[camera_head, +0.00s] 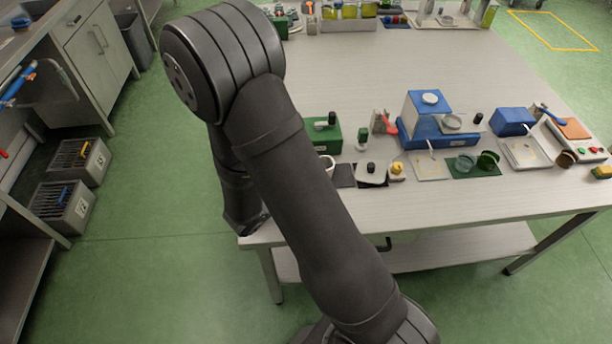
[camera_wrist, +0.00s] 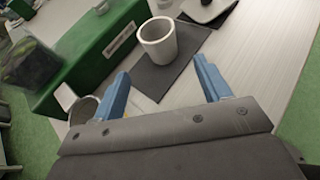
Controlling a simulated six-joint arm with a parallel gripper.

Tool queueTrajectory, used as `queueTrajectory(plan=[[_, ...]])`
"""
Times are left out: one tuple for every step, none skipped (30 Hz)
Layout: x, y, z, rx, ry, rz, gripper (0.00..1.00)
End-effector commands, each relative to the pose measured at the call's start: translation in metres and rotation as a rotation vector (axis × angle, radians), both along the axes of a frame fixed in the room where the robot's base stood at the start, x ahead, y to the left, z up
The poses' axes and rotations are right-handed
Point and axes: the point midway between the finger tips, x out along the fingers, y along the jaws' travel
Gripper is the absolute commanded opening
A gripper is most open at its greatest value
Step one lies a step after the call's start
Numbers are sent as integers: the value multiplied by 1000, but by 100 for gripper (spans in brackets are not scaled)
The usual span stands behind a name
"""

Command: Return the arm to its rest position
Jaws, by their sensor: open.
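My gripper (camera_wrist: 161,68) is open, its two blue fingers spread apart with nothing between the tips. In the wrist view it hangs over the table, with a white cup (camera_wrist: 158,42) on a dark mat (camera_wrist: 160,78) ahead of the fingertips. The cup stands upright and apart from the fingers. In the head view my dark arm crosses the middle of the picture and bends at a raised joint. My gripper is not visible there; the arm hides the table's near left corner.
A green box (camera_wrist: 92,48) lies left of the gripper; it also shows in the head view (camera_head: 323,133). A blue device (camera_head: 427,120) and several small items stand along the table (camera_head: 400,65). Grey crates (camera_head: 62,205) sit on the left floor. The table's middle is clear.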

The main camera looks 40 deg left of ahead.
Motion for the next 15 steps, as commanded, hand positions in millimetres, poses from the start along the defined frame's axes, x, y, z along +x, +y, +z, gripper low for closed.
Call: queueTrajectory(plan=[[1, 0, 0, 0, 0, 0, 70], [1, 0, -1, 0, 0, -1, 70], [3, 0, -1, 0, 0, -1, 70], [5, 0, -2, -1, 0, -2, 70], [7, 0, -3, -1, 0, -2, 70], [10, 0, -4, 0, 0, -3, 70], [13, 0, -5, 0, 0, -3, 70], [17, 0, -7, -1, -1, -4, 70], [22, -1, -9, -1, -1, -4, 70], [26, -1, -11, -1, -1, -5, 70], [31, -1, -13, -1, -1, -5, 70], [37, -1, -15, -1, -1, -5, 70], [41, 0, -17, -1, -1, -4, 70], [46, -1, -19, -1, 0, -5, 70], [52, -1, -22, -2, 0, -4, 70]])
